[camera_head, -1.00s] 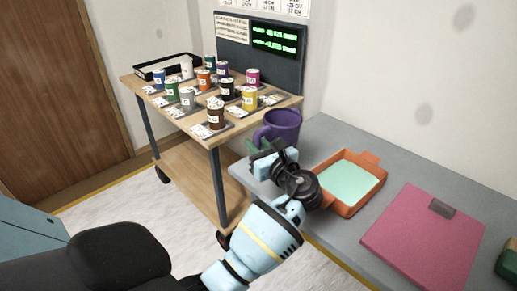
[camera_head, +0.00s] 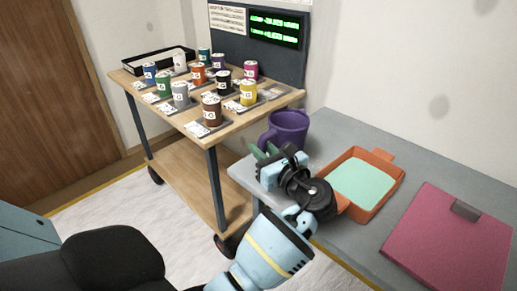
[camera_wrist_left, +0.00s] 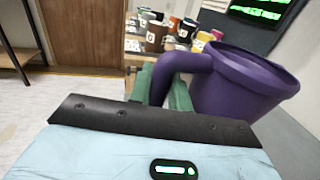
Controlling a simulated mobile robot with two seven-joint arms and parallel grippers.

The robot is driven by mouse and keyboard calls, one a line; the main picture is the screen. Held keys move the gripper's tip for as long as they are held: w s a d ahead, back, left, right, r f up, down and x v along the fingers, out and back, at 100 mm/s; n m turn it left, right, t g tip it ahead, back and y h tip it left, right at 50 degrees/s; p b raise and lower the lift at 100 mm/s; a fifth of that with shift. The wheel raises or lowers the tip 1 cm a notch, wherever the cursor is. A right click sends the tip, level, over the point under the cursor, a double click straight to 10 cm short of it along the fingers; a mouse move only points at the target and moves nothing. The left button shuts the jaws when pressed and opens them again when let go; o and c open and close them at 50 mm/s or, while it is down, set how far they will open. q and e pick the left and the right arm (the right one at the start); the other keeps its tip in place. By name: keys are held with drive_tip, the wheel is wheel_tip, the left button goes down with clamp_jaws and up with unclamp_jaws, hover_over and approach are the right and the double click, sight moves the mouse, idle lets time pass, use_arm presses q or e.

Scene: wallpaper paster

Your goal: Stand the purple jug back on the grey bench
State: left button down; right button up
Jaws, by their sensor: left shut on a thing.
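The purple jug (camera_head: 290,128) is upright at the left end of the grey bench (camera_head: 330,128). My left gripper (camera_head: 262,153) is shut on the jug's handle, on the jug's left side. In the left wrist view the green fingers (camera_wrist_left: 162,88) lie on both sides of the handle of the purple jug (camera_wrist_left: 240,85). The gripper and wrist hide part of the jug's base, so I cannot tell whether it touches the bench. My right gripper is not in view.
An orange tray (camera_head: 387,156) with a pale green inside and a pink clipboard (camera_head: 450,240) lie on the bench to the right. A wooden cart (camera_head: 170,118) with several labelled cans stands to the left, close to the bench. Bare bench surface lies behind the tray.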

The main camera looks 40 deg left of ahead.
use_arm(q)
drive_tip(key=shift+f, duration=0.1)
drive_tip(key=shift+d, duration=0.1)
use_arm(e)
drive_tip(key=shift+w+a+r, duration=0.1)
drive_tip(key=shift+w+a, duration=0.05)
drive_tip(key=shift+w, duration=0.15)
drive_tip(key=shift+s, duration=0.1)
use_arm(q)
drive_tip(key=c, duration=1.3)
unclamp_jaws()
drive_tip(key=shift+f, duration=0.1)
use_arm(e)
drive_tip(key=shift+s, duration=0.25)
